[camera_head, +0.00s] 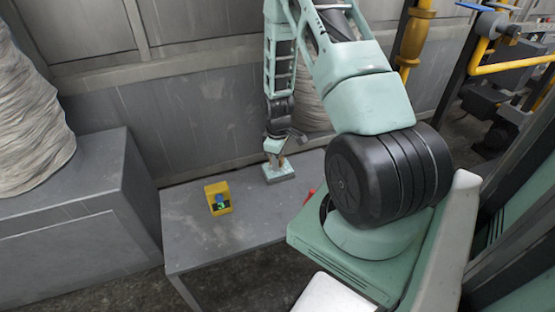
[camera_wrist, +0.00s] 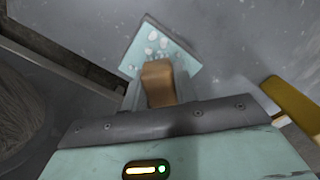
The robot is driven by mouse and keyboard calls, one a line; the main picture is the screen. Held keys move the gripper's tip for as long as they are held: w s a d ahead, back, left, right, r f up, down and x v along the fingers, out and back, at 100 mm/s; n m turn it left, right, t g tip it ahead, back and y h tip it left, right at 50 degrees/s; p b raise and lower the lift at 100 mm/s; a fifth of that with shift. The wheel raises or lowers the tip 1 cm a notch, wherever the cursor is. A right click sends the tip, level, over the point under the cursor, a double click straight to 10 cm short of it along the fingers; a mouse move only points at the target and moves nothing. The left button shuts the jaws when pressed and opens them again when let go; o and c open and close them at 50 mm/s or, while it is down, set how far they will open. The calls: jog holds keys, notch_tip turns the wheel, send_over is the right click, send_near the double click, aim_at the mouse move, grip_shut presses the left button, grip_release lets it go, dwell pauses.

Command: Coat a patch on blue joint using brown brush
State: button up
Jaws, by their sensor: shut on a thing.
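My gripper (camera_head: 275,152) points down over the far middle of the table. It is shut on the brown brush (camera_wrist: 160,82), which shows as a brown block between the fingers in the wrist view. Just below it is a pale teal plate (camera_head: 279,175) with white spots; it also shows in the wrist view (camera_wrist: 160,47). Whether the brush touches the plate I cannot tell. The blue joint (camera_head: 220,198) sits in a yellow holder (camera_head: 217,187) to the left of my gripper, with a small green spot by it. In the wrist view a yellow piece (camera_wrist: 292,100) shows at the right edge.
The grey table (camera_head: 200,240) is mostly bare around the holder. A small red thing (camera_head: 309,195) lies at the right, partly hidden by my body. A grey wall stands close behind. A grey block (camera_head: 70,200) with a pale wrapped roll (camera_head: 30,120) stands at the left.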

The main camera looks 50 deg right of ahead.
jog(key=shift+r, duration=0.1)
dwell(0.3)
notch_tip(320, 180, up, 7)
jog(key=p, duration=0.6)
dwell(0.8)
jog(key=w+a+r+m+p, duration=0.1)
jog(key=w+a+r+p, duration=0.1)
jog(key=a+r+p, duration=0.5)
jog(key=w+a+r+m+p, duration=0.2)
jog(key=a+r+p, duration=0.4)
jog(key=a, duration=0.9)
notch_tip(320, 180, up, 3)
jog(key=shift+w+a+f+p, duration=0.15)
jog(key=shift+a+f+p, duration=0.05)
jog(key=shift+p, duration=0.2)
jog(key=shift+f, duration=0.1)
